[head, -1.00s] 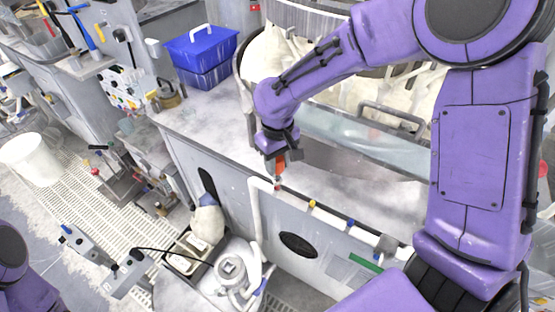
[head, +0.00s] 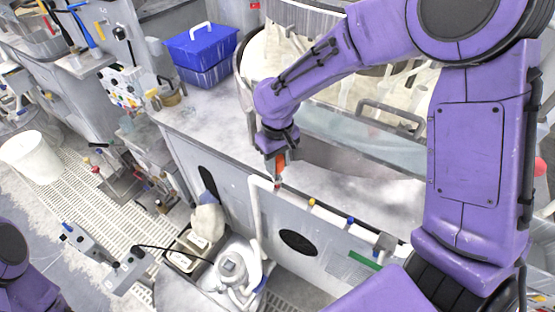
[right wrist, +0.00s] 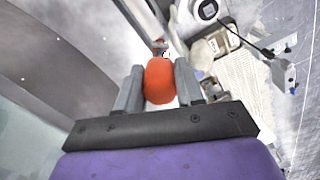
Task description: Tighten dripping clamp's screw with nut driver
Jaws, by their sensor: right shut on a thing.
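My right gripper (head: 279,152) is shut on the orange handle of the nut driver (head: 281,162), above the front edge of the bench. In the right wrist view the nut driver's handle (right wrist: 159,80) sits between the two grey fingers. Its far end points down toward a small red-marked clamp (head: 277,186) on the white pipe (head: 330,215). I cannot tell whether the tip is seated on the screw. Yellow (head: 312,203) and blue (head: 350,222) marked fittings sit farther right along the pipe. No drip is clearly visible.
A blue bin (head: 202,55) stands on the bench at the back left. A large basin (head: 375,140) lies behind my right gripper. A white pump-like unit (head: 232,268) and trays stand below the bench front. A white bucket (head: 32,157) is on the floor at left.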

